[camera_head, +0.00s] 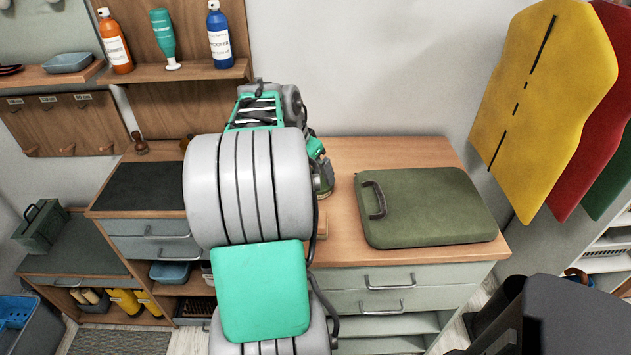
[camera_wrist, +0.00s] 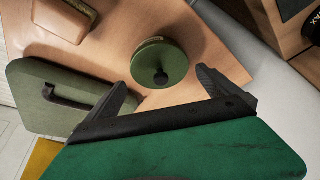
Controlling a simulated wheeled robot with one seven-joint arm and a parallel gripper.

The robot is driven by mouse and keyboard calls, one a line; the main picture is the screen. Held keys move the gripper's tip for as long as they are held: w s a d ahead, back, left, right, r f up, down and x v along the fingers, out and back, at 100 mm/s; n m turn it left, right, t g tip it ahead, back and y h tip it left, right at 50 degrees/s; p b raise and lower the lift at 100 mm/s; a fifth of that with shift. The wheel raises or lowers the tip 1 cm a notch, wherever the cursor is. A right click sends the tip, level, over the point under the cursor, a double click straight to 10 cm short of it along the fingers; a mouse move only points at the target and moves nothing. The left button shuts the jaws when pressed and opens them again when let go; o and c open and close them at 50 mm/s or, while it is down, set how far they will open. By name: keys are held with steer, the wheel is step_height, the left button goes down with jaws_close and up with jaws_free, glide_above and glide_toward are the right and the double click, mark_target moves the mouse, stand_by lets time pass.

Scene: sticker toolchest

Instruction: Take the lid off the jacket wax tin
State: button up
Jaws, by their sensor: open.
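A round green tin (camera_wrist: 171,62) with a lid and a dark round knob stands on the wooden worktop in the wrist view. I take it to be the jacket wax tin; no label shows on it. My gripper (camera_wrist: 162,82) is open, its two dark fingers spread with nothing between them. The tin appears just beyond the fingertips, roughly centred between them in the picture. Whether the fingers are at its height I cannot tell.
A green padded case (camera_head: 430,210) with a dark handle lies on the worktop (camera_head: 380,152); it also shows in the wrist view (camera_wrist: 70,125). A brown and olive block (camera_wrist: 62,20) lies near the tin. Bottles (camera_head: 218,38) stand on the wall shelf. Coloured boards (camera_head: 540,95) hang at right.

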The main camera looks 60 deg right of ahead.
mark_target(313, 175)
steer(key=x, duration=0.3)
steer(key=shift+f, duration=0.25)
steer(key=c, duration=1)
steer(key=shift+o, duration=0.2)
